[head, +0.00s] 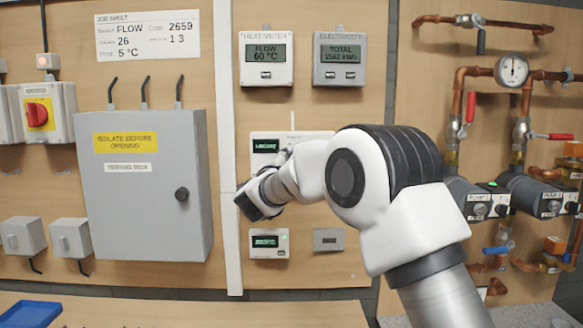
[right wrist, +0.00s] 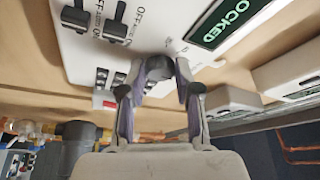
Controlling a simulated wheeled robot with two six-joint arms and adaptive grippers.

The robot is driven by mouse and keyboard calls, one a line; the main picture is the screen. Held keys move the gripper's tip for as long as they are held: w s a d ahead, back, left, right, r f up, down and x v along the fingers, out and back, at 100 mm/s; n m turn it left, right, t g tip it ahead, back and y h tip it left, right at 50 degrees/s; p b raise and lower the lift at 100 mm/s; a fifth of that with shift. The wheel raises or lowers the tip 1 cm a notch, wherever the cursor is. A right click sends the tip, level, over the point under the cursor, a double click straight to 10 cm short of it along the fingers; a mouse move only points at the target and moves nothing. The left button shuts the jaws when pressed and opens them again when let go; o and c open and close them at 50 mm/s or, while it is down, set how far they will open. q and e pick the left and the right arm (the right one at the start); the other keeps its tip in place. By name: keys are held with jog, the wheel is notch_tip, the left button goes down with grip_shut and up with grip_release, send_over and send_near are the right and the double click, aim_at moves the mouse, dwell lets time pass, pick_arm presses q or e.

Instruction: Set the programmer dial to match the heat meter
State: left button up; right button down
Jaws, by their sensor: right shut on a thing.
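The heat meter (head: 266,58) at the top centre reads FLOW 60 °C. The white programmer (head: 263,143) is on the board below it, mostly hidden behind my right arm in the head view. In the right wrist view the programmer (right wrist: 170,28) shows a green display (right wrist: 222,22) with letters ending "OCKED", two dark switches and small buttons. My right gripper (right wrist: 156,80) is shut on the grey round dial (right wrist: 157,67) on the programmer's face. The dial's setting is hidden by the fingers. My left gripper is not in view.
A job sheet (head: 147,36) reads FLOW, Code 2659 and 5 °C. A grey enclosure (head: 147,180) stands left of my right gripper. The electricity meter (head: 340,59) is at the upper right, and a lit white unit (head: 269,243) is below. Pipes and pumps fill the right side.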

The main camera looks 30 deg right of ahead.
jog(key=shift+r+m+g+y, duration=0.1)
jog(key=shift+m+g+y, duration=0.35)
jog(key=shift+m, duration=1.25)
jog(key=shift+r+m+g+y, duration=0.1)
jog(key=shift+m+g+y, duration=0.35)
jog(key=shift+m, duration=1.25)
jog(key=c, duration=0.8)
grip_release()
jog(key=v, duration=1.2)
